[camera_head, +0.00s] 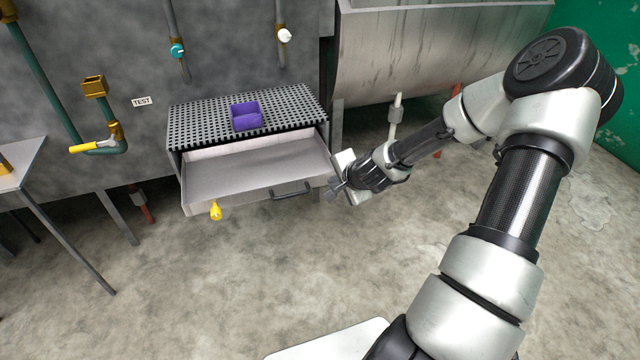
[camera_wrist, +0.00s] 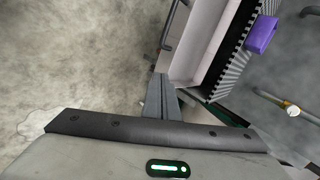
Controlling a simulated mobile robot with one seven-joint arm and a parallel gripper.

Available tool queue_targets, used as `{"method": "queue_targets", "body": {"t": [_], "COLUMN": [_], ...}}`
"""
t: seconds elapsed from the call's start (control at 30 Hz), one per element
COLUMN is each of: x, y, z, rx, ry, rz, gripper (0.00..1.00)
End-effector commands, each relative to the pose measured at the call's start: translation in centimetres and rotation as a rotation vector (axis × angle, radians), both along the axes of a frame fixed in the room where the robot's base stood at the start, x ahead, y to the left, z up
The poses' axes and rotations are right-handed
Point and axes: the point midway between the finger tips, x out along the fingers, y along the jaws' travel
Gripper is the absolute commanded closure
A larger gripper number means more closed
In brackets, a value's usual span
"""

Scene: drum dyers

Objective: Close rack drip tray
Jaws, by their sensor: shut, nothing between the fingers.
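The rack drip tray (camera_head: 250,174) is a grey metal drawer pulled out from under the perforated rack top (camera_head: 188,128). Its dark bar handle (camera_head: 291,191) is on the front face, toward the right. My gripper (camera_head: 332,188) is shut and empty at the tray's right front corner. In the wrist view the shut fingers (camera_wrist: 161,92) point toward the tray's end, and the tray's pale inside (camera_wrist: 205,50) shows beyond them. I cannot tell whether the fingertips touch the tray.
A purple open box (camera_head: 247,117) sits on the rack top. A yellow object (camera_head: 215,210) is at the tray's front left. A large metal drum (camera_head: 430,55) stands at the back right, with a pipe (camera_head: 395,118) below. A small table (camera_head: 20,165) stands at left. The floor in front is clear.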

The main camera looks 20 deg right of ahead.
Motion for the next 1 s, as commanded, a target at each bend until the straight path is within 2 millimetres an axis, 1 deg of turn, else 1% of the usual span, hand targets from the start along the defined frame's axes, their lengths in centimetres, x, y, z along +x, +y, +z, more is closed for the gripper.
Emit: {"method": "queue_targets", "body": {"t": [0.03, 0.1, 0.2, 0.33, 0.43, 0.8, 0.83, 0.9, 1.0], "x": [0.2, 0.6, 0.8, 1.6, 2.7, 8.4, 9.0, 10.1, 11.2], "y": [-1.0, -2.1, -2.9, -3.0, -3.0, -3.1, -3.2, -3.2, -3.2], "z": [-1.4, -1.8, -2.2, -2.9, -4.1, -9.4, -9.1, -8.9, -8.9], "rx": [0.042, 0.073, 0.095, 0.099, 0.098, 0.096, 0.093, 0.094, 0.094], "ry": [-0.018, -0.041, -0.057, -0.060, -0.058, -0.058, -0.059, -0.059, -0.058], "rz": [-0.071, -0.141, -0.192, -0.203, -0.200, -0.198, -0.198, -0.197, -0.197], "gripper": [1.00, 1.00, 1.00, 1.00, 1.00, 1.00, 1.00, 1.00, 1.00]}}
